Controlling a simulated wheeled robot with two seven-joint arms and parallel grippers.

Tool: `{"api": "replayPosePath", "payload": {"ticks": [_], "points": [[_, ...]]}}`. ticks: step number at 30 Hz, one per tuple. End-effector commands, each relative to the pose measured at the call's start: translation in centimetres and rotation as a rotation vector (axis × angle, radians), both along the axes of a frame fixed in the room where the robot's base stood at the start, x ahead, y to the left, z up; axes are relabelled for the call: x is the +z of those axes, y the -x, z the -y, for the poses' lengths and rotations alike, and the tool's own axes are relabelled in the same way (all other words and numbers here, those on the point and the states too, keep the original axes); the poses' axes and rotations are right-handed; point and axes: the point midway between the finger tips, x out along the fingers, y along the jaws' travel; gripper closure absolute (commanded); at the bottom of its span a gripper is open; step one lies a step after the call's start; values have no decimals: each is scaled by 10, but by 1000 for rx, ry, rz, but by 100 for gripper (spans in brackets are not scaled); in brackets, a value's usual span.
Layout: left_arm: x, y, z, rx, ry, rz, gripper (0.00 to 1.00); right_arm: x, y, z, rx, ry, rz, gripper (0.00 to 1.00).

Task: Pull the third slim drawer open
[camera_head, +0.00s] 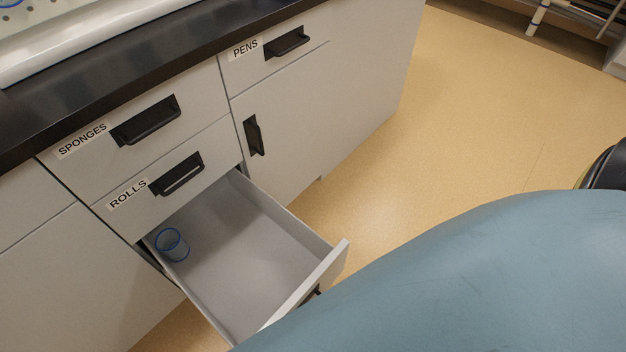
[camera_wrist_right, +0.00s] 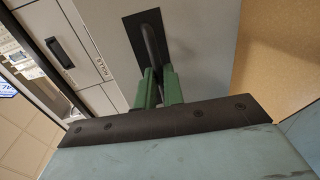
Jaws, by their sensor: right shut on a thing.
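The third slim drawer (camera_head: 235,265), below the one labelled ROLLS, stands pulled well out of the grey cabinet. Its inside shows, and a clear cup with a blue rim (camera_head: 172,245) stands in it near the back left. My right gripper (camera_wrist_right: 156,80) has green fingers shut on a black handle (camera_wrist_right: 150,40) in the right wrist view. In the head view, my teal right arm covers the lower right, hiding my right gripper and most of the drawer's front. My left gripper is in neither view.
The SPONGES drawer (camera_head: 147,122), ROLLS drawer (camera_head: 180,176) and PENS drawer (camera_head: 287,42) are closed. A cabinet door (camera_head: 285,140) right of the open drawer is shut. A black worktop (camera_head: 130,65) runs above. The yellow floor (camera_head: 480,120) to the right is clear.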

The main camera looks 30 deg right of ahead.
Motion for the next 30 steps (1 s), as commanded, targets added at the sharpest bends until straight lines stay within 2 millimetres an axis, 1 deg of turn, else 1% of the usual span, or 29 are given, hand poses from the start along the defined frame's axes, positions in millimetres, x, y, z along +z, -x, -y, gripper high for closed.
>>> {"api": "replayPosePath", "payload": {"ticks": [12,13,17,18,26,29,30], "points": [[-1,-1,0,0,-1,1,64,0,2,-1,5,-2,-1,100],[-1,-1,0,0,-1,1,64,0,2,-1,5,-2,-1,88],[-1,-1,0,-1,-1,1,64,0,2,-1,4,-1,0,71],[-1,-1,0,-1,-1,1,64,0,2,-1,4,-1,0,69],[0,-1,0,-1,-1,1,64,0,2,0,3,0,-1,69],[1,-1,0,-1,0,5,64,2,9,2,3,1,-2,69],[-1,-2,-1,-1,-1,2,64,3,14,4,3,1,-3,69]]}}
